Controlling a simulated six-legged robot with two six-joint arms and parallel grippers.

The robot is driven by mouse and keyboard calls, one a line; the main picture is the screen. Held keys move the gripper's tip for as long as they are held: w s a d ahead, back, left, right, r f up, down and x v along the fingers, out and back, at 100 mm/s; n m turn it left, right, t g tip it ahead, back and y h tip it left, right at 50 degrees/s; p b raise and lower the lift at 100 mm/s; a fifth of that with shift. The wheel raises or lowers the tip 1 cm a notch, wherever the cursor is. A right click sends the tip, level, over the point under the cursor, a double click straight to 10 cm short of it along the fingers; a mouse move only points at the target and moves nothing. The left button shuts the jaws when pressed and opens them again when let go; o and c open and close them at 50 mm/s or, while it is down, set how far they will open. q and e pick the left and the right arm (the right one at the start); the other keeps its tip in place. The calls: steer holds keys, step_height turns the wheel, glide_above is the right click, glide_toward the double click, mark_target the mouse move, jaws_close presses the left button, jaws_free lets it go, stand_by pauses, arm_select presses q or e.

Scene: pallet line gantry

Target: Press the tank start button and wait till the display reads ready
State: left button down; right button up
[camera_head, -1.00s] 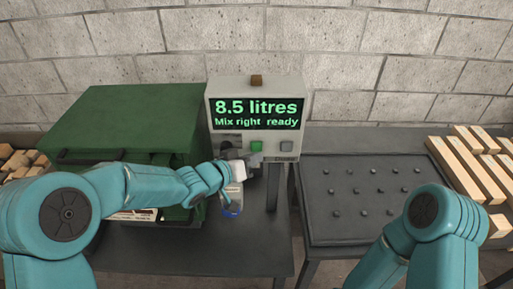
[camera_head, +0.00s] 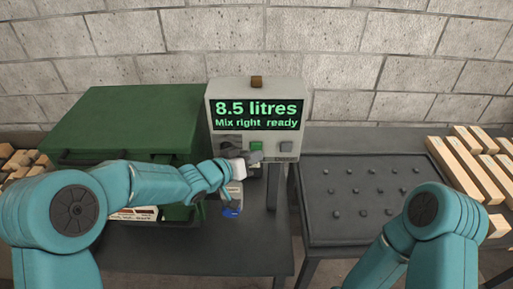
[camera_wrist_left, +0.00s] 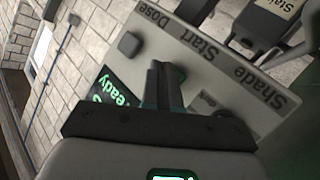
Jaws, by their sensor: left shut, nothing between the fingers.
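The control box (camera_head: 213,90) stands at the back with a lit display (camera_head: 257,114) reading "8.5 litres" and "Mix right ready". The green button (camera_head: 256,146) is below the display, partly covered by my left gripper (camera_head: 257,157). That gripper is shut and empty, its tips at the green button; I cannot tell whether they touch it. In the left wrist view the shut fingers (camera_wrist_left: 165,82) point at the panel, with a green edge behind them. The label strip (camera_wrist_left: 215,55) reads Shade, Start, Dose. My right gripper is not in view.
A grey button (camera_head: 287,147) sits right of the green one. A green box (camera_head: 130,115) stands left on the dark table. A container with a blue part (camera_head: 232,211) is below my left gripper. A studded dark tray (camera_head: 318,225) and wooden slats (camera_head: 465,170) lie to the right.

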arm_select(q)
steer(key=shift+w+p, duration=0.45)
steer(key=shift+w, duration=0.1)
stand_by(0.4)
stand_by(0.4)
steer(key=shift+s+b, duration=0.65)
steer(key=shift+s, duration=0.3)
steer(key=s+b, duration=0.3)
steer(key=s, duration=0.2)
stand_by(0.5)
